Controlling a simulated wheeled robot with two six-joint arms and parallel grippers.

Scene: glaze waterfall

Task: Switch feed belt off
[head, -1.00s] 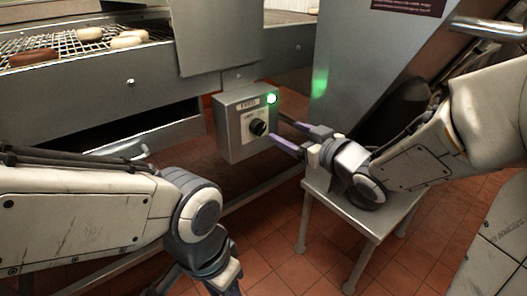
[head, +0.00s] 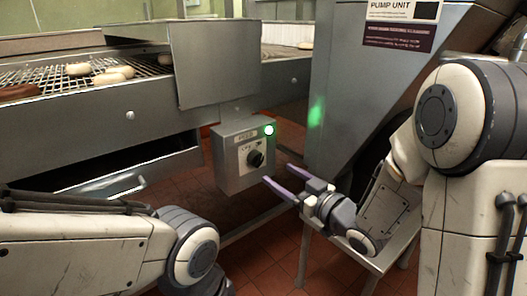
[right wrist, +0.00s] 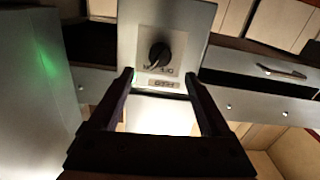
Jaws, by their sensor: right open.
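The grey feed control box (head: 229,160) hangs below the belt frame in the head view. Its black rotary knob (head: 256,159) sits on a pale label plate, and a green lamp (head: 269,130) glows at its upper right corner. My right gripper (head: 279,175) is open and empty, in front of and slightly below the knob, apart from it. In the right wrist view the box appears upside down, with the knob (right wrist: 160,53) just beyond and roughly between the open fingertips (right wrist: 158,76). The knob's exact setting is too small to read. My left gripper is out of view; only its arm shows.
The belt (head: 140,68) carries several pale pieces and a brown one. A metal guard plate (head: 215,62) stands above the box. The large pump unit panel (head: 345,85) rises at right. A small metal stool (head: 395,240) stands under my right forearm.

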